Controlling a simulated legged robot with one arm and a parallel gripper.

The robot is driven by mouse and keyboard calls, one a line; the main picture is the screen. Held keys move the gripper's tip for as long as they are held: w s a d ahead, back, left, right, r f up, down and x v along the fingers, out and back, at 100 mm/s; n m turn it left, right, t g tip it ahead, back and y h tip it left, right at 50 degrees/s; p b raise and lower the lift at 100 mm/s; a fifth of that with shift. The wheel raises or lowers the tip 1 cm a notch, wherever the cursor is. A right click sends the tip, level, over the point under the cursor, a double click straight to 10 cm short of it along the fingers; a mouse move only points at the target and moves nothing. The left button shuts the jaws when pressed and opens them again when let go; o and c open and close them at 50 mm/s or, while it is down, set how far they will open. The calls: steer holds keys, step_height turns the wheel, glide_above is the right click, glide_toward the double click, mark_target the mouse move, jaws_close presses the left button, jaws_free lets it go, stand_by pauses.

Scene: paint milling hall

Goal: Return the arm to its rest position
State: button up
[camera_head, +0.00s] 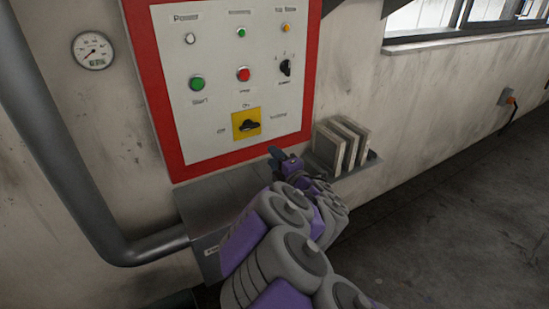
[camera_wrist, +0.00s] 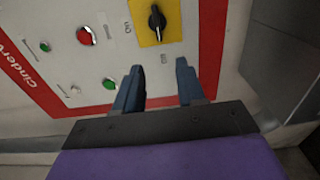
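My gripper (camera_wrist: 160,86) is open and empty in the wrist view, with a clear gap between its two dark blue fingers. Its fingertips point at the lower part of a red-framed control panel (camera_head: 218,120). In the head view my purple and grey arm reaches forward from the bottom, and the gripper (camera_head: 276,156) is just below the panel's lower right edge. A black rotary switch on a yellow plate (camera_head: 246,124) is above and left of it there. The switch also shows beyond the fingertips in the wrist view (camera_wrist: 156,22). I cannot tell whether the fingers touch the panel.
A grey box (camera_head: 225,200) is under the panel. A small shelf holding several upright books or binders (camera_head: 340,146) is right of my gripper. A thick pipe (camera_head: 60,140) and a gauge (camera_head: 93,51) are at left. The floor (camera_head: 460,220) at right is clear.

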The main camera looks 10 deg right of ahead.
steer(key=s+d+r+m+g+h, duration=0.1)
steer(key=s+d+m+g+h, duration=0.1)
steer(key=s+d+m+h, duration=0.35)
steer(key=s+d+r+m+g+h, duration=0.1)
steer(key=s+d+m+g+h, duration=0.15)
steer(key=d+m+h, duration=0.4)
steer(key=s+d+f+m+g, duration=0.2)
steer(key=s+m+g, duration=0.15)
steer(key=s, duration=0.25)
steer(key=s+a+f+m+g+y, duration=0.1)
steer(key=s+a+m+g+y, duration=0.1)
steer(key=s, duration=0.9)
steer(key=s+a+f+m+g+y, duration=0.2)
steer(key=s+a+g, duration=0.3)
steer(key=s, duration=0.6)
steer(key=s+a+f+m+g+y, duration=0.1)
steer(key=s+a+m+g+y, duration=0.1)
steer(key=s+a+g, duration=0.2)
steer(key=s+a, duration=0.3)
steer(key=s, duration=0.5)
steer(key=shift+f, duration=0.3)
steer(key=shift+w, duration=0.15)
